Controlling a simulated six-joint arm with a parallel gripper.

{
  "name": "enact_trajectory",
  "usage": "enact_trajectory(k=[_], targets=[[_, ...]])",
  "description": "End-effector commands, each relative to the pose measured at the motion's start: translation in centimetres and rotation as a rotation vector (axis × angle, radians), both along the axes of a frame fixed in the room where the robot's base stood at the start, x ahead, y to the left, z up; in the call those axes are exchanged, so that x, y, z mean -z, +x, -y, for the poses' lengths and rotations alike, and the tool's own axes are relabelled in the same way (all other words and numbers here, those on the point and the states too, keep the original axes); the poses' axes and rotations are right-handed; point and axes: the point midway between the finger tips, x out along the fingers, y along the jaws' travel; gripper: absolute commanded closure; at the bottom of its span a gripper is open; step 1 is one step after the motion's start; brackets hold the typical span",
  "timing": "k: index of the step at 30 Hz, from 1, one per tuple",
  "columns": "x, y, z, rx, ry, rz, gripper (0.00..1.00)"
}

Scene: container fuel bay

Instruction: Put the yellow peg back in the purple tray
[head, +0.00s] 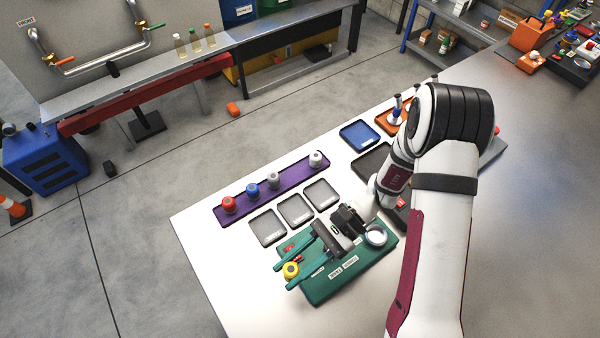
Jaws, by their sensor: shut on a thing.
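The yellow peg (291,271) is between the fingertips of my gripper (285,276), which is shut on it. Its round yellow top with a grey centre faces up; its lower part is hidden. My gripper is over the left end of a green base (332,290), and I cannot tell whether the peg touches it. The long purple tray (240,204) lies behind, up and left of my gripper. It holds a red peg (228,204), a blue peg (252,190), a grey peg (273,180) and, past a wider gap, a white peg (316,159).
Several empty grey trays (267,228) lie between the purple tray and the green base. A blue tray (359,136) and an orange tray (389,121) stand farther back. A round glass-like disc (376,237) is beside my wrist. The white table (196,236) is clear at front left.

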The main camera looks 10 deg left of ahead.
Motion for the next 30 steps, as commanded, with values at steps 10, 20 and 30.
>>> enact_trajectory(k=[10, 20, 30], targets=[[-2.1, 15.3, -0.6, 0.839, -0.001, 0.003, 1.00], [-4.0, 25.8, 5.9, 1.399, -0.001, 0.001, 1.00], [0.6, 27.3, -1.1, 1.440, -0.005, -0.003, 1.00]])
